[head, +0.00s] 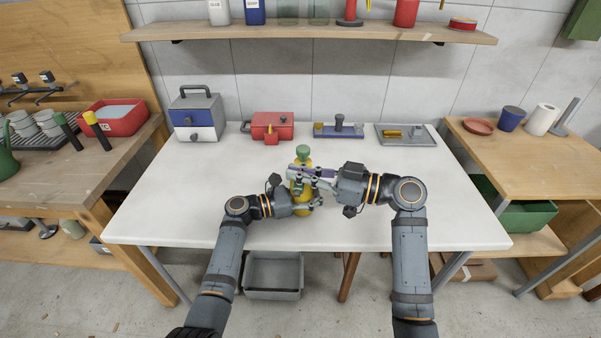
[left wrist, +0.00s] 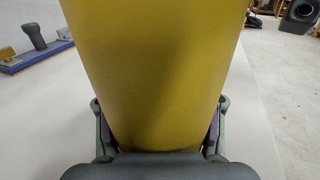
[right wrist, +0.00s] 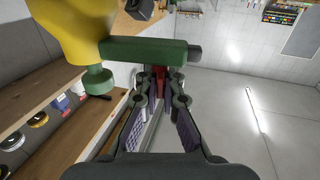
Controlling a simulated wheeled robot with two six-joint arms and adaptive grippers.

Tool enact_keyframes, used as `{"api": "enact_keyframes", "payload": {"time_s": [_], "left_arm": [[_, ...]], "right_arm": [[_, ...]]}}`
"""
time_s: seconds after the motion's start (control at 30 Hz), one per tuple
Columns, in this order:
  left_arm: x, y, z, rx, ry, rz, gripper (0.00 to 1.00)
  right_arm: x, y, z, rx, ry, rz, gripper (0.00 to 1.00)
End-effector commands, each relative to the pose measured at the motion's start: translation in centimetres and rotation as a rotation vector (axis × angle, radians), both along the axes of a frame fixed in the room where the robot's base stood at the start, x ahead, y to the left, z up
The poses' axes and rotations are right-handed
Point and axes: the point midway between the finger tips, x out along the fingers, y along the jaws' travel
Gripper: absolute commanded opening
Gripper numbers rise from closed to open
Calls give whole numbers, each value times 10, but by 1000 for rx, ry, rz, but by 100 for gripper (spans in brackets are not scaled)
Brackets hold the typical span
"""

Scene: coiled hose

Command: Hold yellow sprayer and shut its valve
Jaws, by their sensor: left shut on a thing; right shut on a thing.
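The yellow sprayer (head: 305,162) stands upright near the front middle of the white table, its green top (head: 302,150) showing above my grippers. My left gripper (head: 303,203) is shut around its lower body. In the left wrist view the yellow body (left wrist: 155,70) fills the space between the fingers. My right gripper (head: 308,176) comes from the right at the upper part. In the right wrist view, a green horizontal pipe (right wrist: 145,50) with a green knob (right wrist: 97,80) leaves the yellow body. A small red part (right wrist: 172,78), apparently the valve handle, is between the right fingertips, partly hidden.
Along the table's back stand a blue-and-white toolbox (head: 197,116), a red box (head: 269,127), a blue tray (head: 339,129) and a grey tray (head: 407,136). A shelf (head: 310,33) hangs above. The table is clear to both sides of my arms.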

Motion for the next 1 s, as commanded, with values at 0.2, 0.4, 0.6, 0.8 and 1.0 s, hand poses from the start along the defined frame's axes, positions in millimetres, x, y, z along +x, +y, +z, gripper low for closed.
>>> {"api": "enact_keyframes", "payload": {"time_s": [0.2,0.4,0.6,0.8,1.0], "left_arm": [[-1,-1,0,-1,-1,-3,0],[-1,-1,0,0,-2,-3,0],[-1,0,0,-1,-1,-3,0],[0,0,0,-1,-1,-2,0],[0,0,0,0,0,-1,0]], "right_arm": [[1,-1,-1,-1,1,-116,0],[1,-1,-1,-2,1,-117,0],[1,-1,-1,-2,2,-116,27],[1,-1,0,-1,1,-114,29],[-1,-6,-1,-3,0,-115,29]]}}
